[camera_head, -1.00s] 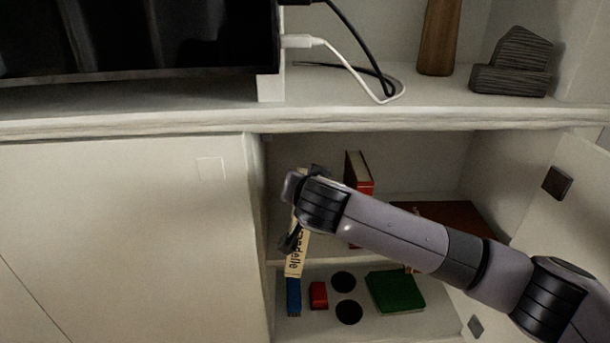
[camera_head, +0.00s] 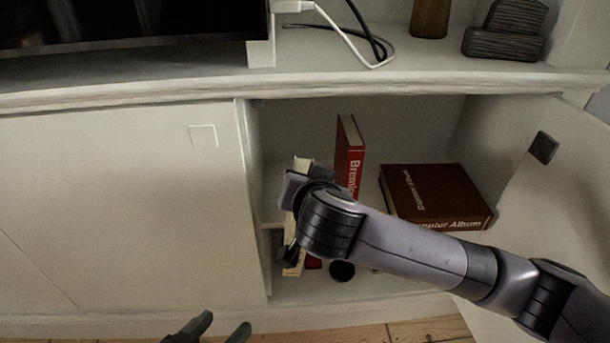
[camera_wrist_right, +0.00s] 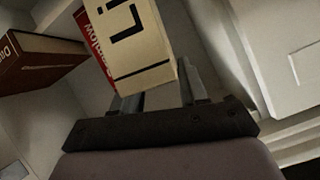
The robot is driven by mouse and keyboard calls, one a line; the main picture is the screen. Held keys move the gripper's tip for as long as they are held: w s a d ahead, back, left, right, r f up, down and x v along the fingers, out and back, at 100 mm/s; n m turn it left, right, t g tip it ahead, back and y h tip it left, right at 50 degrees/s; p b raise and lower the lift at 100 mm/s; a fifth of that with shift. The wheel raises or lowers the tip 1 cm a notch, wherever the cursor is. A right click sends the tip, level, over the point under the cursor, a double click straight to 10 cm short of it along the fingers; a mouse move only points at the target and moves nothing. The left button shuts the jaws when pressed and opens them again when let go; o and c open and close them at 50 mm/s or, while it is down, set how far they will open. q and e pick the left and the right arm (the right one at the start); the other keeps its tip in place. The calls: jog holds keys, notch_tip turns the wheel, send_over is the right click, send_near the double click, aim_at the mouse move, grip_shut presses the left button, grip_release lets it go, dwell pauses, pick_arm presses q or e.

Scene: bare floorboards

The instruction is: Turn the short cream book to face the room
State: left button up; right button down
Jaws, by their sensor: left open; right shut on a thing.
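The cream book (camera_head: 302,166) is upright at the left end of the open cabinet bay, largely hidden by my right wrist. In the right wrist view the cream book (camera_wrist_right: 143,45) shows a pale face with large black letters. My right gripper (camera_wrist_right: 160,88) is shut on it, a finger on either side of its near end. In the head view my right arm reaches in from the right. My left gripper (camera_head: 212,328) is open and empty at the bottom edge, low in front of the cabinet.
A red book (camera_head: 348,155) stands upright right of the cream one; a brown album (camera_head: 435,192) lies flat further right. A black disc (camera_head: 342,271) lies on the lower shelf. The cabinet door (camera_head: 525,190) stands open at right; a closed panel (camera_head: 120,200) borders the left.

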jog(key=shift+r, duration=0.2)
dwell(0.3)
jog(key=shift+r+p, duration=0.2)
jog(key=shift+p, duration=0.25)
jog(key=shift+y+p, duration=0.3)
jog(key=shift+w, duration=0.1)
